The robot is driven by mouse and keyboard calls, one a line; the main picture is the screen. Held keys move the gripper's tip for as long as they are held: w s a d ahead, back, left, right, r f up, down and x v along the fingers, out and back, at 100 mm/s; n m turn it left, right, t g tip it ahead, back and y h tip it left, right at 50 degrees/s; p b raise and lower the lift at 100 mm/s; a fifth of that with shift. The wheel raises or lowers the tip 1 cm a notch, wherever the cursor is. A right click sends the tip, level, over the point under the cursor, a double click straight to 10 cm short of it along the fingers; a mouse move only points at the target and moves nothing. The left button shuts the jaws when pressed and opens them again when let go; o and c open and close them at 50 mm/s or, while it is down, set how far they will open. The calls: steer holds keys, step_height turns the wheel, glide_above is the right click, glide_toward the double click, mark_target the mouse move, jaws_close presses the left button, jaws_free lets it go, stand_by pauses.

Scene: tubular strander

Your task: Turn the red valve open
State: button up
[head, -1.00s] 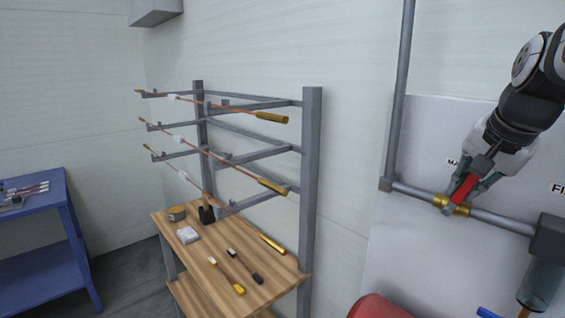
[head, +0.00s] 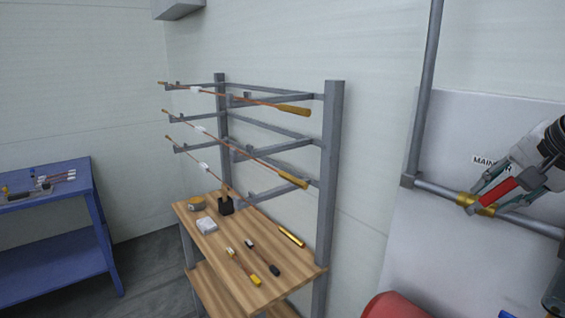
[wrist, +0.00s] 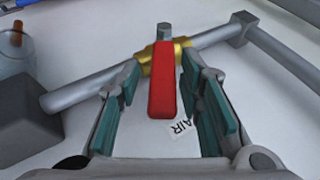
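The red valve handle (head: 499,191) sits on a brass valve body (head: 473,202) in the grey wall pipe at the right of the head view. In the wrist view the red handle (wrist: 164,85) stands in the middle, crossing the line of the pipe, with the brass body (wrist: 163,57) behind it. My gripper (head: 500,194) is at the valve. In the wrist view my gripper (wrist: 170,80) is open, one finger on each side of the handle, with visible gaps on both sides. Part of my wrist is cut off by the head view's right edge.
A wall label (head: 489,161) is partly covered by my gripper. A wooden-topped bench (head: 222,262) with a rack (head: 333,150) of rods stands left of the valve. A red rounded object (head: 393,306) is below the pipe. A blue table (head: 62,215) stands far left.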

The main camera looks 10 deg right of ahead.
steer(key=shift+w+r, duration=0.1)
steer(key=shift+r, duration=0.15)
steer(key=v, duration=1.1)
steer(key=shift+s+r, duration=0.25)
steer(key=shift+s, duration=0.05)
steer(key=shift+c, duration=0.2)
